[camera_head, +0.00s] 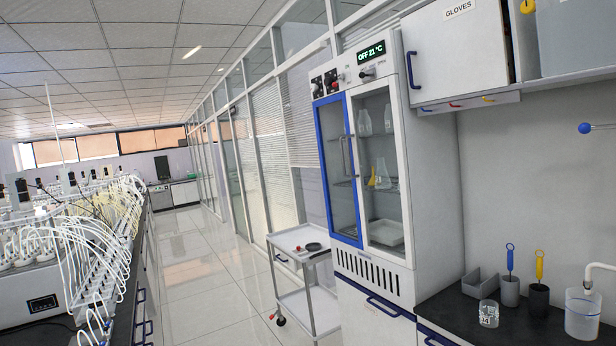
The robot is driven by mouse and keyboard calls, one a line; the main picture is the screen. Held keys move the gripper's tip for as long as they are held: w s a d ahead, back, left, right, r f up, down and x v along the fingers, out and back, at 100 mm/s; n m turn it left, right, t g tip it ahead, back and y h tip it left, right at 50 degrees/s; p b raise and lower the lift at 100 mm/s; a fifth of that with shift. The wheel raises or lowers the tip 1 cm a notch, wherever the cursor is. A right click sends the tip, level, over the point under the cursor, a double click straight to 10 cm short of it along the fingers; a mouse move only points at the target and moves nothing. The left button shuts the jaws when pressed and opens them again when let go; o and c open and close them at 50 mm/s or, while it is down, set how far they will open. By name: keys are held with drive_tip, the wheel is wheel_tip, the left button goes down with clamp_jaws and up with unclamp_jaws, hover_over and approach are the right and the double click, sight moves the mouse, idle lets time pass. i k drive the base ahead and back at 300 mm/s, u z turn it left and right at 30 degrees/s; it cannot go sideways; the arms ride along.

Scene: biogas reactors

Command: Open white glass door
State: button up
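The white-framed glass door (384,230) is the right one of two narrow doors on a tall white cabinet. It looks shut. A vertical handle (351,157) stands near its left edge. Flasks and a tray show through its glass. The left door (339,190) has a blue frame and also looks shut, with its own handle beside the other. A display above the doors (371,53) reads "OFF 21 °C". My gripper is not in view.
A white trolley (298,238) stands on the floor just left of the cabinet. A dark bench (470,322) with beakers and brushes is at right, below a wall cupboard (459,55) marked "GLOVES". A bench of tubed reactors (80,245) lines the left. The tiled aisle (195,270) between is clear.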

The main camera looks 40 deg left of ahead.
sight(391, 81)
drive_tip(key=u, duration=0.75)
drive_tip(key=i, duration=1.85)
drive_tip(key=z, duration=0.25)
drive_tip(key=i, duration=1.85)
drive_tip(key=z, duration=0.1)
